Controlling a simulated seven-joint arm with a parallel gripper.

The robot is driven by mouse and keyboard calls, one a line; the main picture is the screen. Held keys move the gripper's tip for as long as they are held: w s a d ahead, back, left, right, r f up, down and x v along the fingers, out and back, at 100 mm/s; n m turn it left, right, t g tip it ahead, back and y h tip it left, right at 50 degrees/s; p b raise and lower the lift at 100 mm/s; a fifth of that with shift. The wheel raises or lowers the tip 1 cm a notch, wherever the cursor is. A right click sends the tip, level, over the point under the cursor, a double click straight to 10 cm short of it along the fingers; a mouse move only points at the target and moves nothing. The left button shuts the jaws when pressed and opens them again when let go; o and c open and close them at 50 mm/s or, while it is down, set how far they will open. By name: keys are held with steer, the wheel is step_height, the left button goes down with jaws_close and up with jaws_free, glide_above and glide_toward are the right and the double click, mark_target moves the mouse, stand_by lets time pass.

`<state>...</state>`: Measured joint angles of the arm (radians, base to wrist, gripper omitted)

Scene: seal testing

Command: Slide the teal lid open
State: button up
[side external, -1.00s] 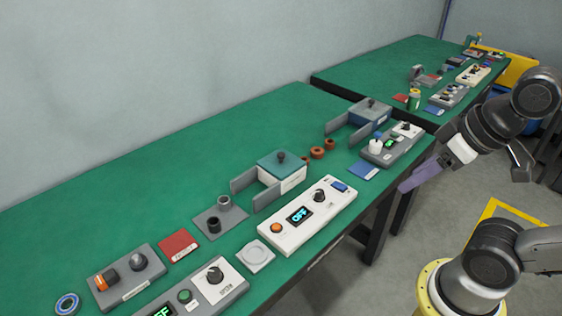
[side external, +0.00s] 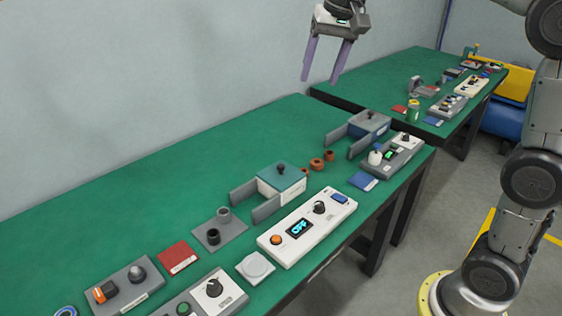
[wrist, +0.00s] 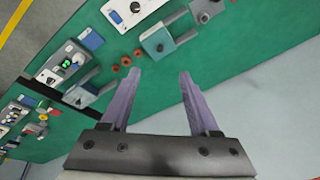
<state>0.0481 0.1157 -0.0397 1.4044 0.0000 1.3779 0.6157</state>
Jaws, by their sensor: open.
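The teal lid (side external: 282,176) with a dark knob sits on top of a white box (side external: 285,190) on the green table. Two grey rails (side external: 255,200) stick out from the box toward the left. In the wrist view the teal lid (wrist: 157,40) and its knob show near the top centre. My gripper (side external: 322,77) has purple fingers, spread apart with nothing between them. It hangs high above the back of the table, above and to the right of the lid. In the wrist view my gripper (wrist: 152,78) is also open and empty.
A white panel (side external: 330,212) reading OFF lies in front of the box. Brown rings (side external: 316,164) and a box with a blue-grey lid (side external: 370,121) stand to the right. A grey plate with two cups (side external: 220,229) lies left of the rails. The table's back is clear.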

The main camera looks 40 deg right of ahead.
steer(key=w+d+f, duration=0.1)
steer(key=w+f, duration=0.3)
steer(key=w, duration=0.3)
steer(key=m+g, duration=0.1)
steer(key=g, duration=0.2)
glide_above(281, 165)
step_height(281, 165, down, 13)
step_height(281, 165, down, 14)
steer(key=shift+s+f, duration=0.1)
steer(key=shift+f, duration=0.15)
jaws_close()
steer(key=shift+r, duration=0.1)
